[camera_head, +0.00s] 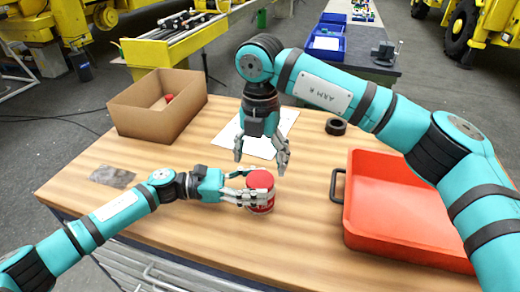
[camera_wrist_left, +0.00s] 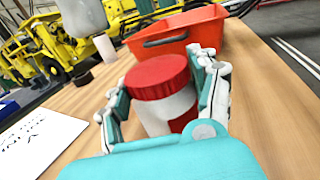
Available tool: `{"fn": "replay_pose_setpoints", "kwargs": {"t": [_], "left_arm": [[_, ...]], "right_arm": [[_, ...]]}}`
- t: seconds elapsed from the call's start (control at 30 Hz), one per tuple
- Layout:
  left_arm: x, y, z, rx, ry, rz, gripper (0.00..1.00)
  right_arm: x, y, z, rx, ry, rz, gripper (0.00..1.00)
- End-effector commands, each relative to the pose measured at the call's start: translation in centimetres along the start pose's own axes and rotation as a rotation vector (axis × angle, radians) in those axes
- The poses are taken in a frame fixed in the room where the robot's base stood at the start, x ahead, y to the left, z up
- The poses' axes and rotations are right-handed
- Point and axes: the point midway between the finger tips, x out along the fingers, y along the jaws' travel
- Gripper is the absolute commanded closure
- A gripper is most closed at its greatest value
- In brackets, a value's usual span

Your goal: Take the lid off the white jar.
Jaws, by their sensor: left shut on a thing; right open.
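The white jar (camera_wrist_left: 165,113) stands upright on the wooden table with a red lid (camera_wrist_left: 157,77) on top and a red patch on its side. In the head view the red lid (camera_head: 260,180) shows above the fingers, and the jar body is mostly hidden behind them. My left gripper (camera_head: 256,194) is shut around the jar's body, below the lid; its fingers lie on both sides of the jar in the left wrist view (camera_wrist_left: 165,105). My right gripper (camera_head: 261,158) is open and empty, pointing down above and just behind the jar.
A red tray (camera_head: 400,245) with a dark handle lies at the right. A cardboard box (camera_head: 150,125) holding a red thing stands at the back left. A white sheet (camera_head: 256,140), a black ring (camera_head: 336,126) and a greyish flat piece (camera_head: 111,176) lie on the table (camera_head: 190,240). The front is clear.

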Motion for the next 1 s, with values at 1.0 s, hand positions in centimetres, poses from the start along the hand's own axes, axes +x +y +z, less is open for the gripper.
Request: {"fn": "replay_pose_setpoints", "kwargs": {"t": [1.0], "left_arm": [[0.0, 0.0, -0.1, 0.0, 0.002, 0.001, 1.0]], "right_arm": [[5.7, 0.0, 0.0, -0.003, -0.001, 0.0, 0.55]]}}
